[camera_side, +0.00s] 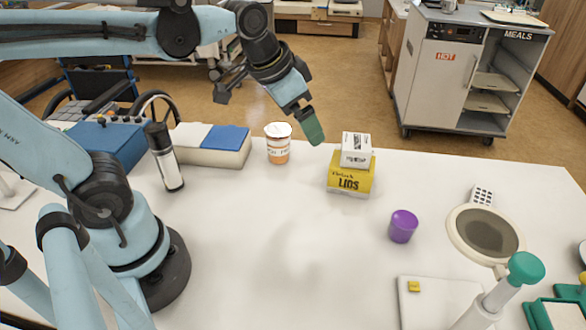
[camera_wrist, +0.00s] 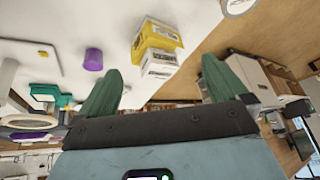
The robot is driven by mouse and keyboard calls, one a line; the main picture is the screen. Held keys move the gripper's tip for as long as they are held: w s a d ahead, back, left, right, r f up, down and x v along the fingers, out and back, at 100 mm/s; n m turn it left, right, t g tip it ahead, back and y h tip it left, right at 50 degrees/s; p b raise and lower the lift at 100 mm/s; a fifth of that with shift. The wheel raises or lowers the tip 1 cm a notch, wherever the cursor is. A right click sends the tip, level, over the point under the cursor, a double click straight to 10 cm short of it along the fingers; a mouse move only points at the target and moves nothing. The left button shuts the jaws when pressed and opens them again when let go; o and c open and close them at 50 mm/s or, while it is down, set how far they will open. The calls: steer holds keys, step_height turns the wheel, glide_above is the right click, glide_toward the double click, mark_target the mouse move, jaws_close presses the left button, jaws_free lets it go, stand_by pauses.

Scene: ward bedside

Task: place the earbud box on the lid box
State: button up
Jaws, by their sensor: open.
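The yellow lid box (camera_side: 349,181), marked LIDS, stands on the white table near its back edge. The small white earbud box (camera_side: 356,149) rests on top of it. In the wrist view the earbud box (camera_wrist: 160,63) and the yellow lid box (camera_wrist: 155,36) show together, ahead of my fingers. My gripper (camera_side: 314,132) is raised to the left of the boxes in the side view, apart from them. In the wrist view its two green fingers (camera_wrist: 158,88) are wide apart with nothing between them.
A purple cup (camera_side: 403,226) stands right of and nearer than the boxes. A round mirror-like disc (camera_side: 486,233) is at right. The table's middle is clear.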

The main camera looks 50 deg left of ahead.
steer(key=s+f, duration=0.1)
steer(key=s+f+n+t, duration=0.1)
steer(key=s+f+n, duration=0.1)
steer(key=s+f, duration=0.1)
steer(key=shift+a+t, duration=0.3)
steer(key=shift+t, duration=0.1)
